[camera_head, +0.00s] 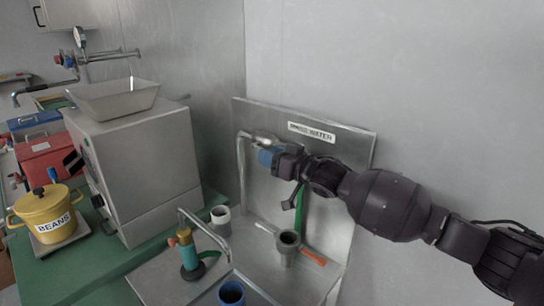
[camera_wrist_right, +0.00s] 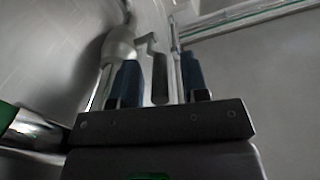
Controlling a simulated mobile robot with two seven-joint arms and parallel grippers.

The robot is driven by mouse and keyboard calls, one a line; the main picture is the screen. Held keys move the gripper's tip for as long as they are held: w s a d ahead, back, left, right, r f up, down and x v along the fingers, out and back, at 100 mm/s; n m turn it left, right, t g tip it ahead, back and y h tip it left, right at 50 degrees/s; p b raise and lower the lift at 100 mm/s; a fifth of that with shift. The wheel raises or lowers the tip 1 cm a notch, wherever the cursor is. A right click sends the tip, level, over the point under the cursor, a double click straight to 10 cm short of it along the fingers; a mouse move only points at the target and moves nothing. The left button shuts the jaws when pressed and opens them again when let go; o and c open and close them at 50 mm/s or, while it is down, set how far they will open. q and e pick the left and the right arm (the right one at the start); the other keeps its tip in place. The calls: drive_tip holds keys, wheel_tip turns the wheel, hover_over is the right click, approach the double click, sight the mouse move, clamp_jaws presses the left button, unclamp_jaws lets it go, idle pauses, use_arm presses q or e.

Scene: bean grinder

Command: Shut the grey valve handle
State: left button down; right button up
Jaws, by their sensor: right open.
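My right gripper (camera_head: 267,157) reaches in from the right to the tap pipe (camera_head: 241,165) on the steel panel labelled WATER. Its blue fingers are open. In the right wrist view the grey valve handle (camera_wrist_right: 160,80) hangs between the two spread fingers (camera_wrist_right: 159,68) of this gripper, with gaps on both sides. The handle joins a bent lever beside the pale valve body (camera_wrist_right: 119,46). In the head view the handle is mostly hidden by the gripper, and only pale metal of the valve (camera_head: 263,141) shows above it. My left gripper is not in view.
Below stand a grey cup (camera_head: 220,214), a metal portafilter-like cup (camera_head: 288,245), a green-bodied tap (camera_head: 189,251) and a blue cup (camera_head: 231,292). A steel grinder (camera_head: 140,155) and yellow BEANS pot (camera_head: 46,214) are left. The panel and wall are close behind the gripper.

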clamp_jaws()
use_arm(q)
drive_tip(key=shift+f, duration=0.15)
use_arm(e)
drive_tip(key=shift+f, duration=0.1)
